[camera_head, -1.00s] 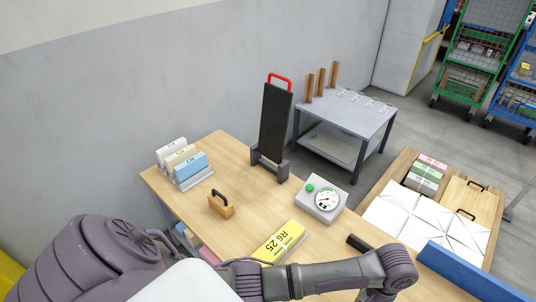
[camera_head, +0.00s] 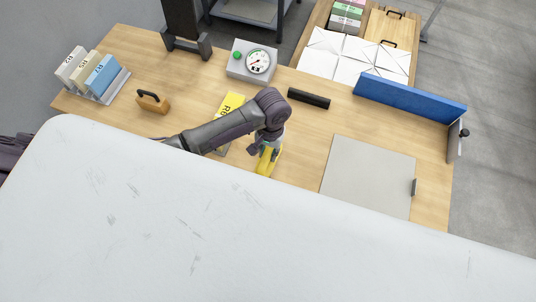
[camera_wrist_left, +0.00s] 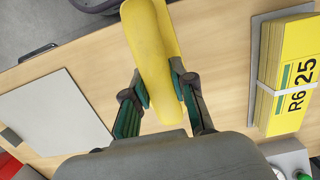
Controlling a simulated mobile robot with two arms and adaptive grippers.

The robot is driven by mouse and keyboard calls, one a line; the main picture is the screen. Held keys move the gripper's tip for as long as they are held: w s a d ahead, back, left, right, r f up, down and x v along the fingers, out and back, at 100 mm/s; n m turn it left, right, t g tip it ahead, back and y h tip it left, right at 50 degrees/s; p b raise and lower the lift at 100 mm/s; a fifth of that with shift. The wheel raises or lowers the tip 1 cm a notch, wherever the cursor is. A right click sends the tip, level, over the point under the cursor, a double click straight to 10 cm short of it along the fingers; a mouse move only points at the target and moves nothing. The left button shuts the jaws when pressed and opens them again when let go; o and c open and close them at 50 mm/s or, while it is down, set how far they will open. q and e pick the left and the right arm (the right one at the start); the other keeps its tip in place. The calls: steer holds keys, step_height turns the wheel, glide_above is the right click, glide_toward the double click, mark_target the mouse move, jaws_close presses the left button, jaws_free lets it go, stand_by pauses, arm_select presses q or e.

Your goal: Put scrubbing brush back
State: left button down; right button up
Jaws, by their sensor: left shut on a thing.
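My left gripper (camera_head: 266,151) is over the near middle of the wooden table. It is shut on a long, rounded yellow thing (camera_head: 268,161), which looks like the scrubbing brush; no bristles show. In the left wrist view the gripper (camera_wrist_left: 161,97) has its two green-padded fingers on either side of the yellow thing (camera_wrist_left: 152,50), which points away from the wrist. I cannot tell whether it touches the table. My right gripper is not in view.
The wooden table (camera_head: 290,128) holds a grey plate (camera_head: 365,175), a black bar (camera_head: 308,98), a dial scale (camera_head: 250,62), a yellow bundle (camera_head: 230,103), a black-handled wooden block (camera_head: 152,101) and a card rack (camera_head: 110,92). A blue rail (camera_head: 410,97) lines its right part.

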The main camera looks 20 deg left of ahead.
arm_select(q)
step_height(320, 180, down, 4)
steer(key=shift+r, duration=0.25)
steer(key=shift+f, duration=0.1)
steer(key=shift+f, duration=0.2)
steer(key=c, duration=1)
jaws_free()
steer(key=shift+o, duration=0.2)
steer(key=r, duration=0.4)
steer(key=w+r, duration=0.1)
steer(key=r, duration=0.7)
steer(key=shift+w+r, duration=0.15)
steer(key=shift+w, duration=0.1)
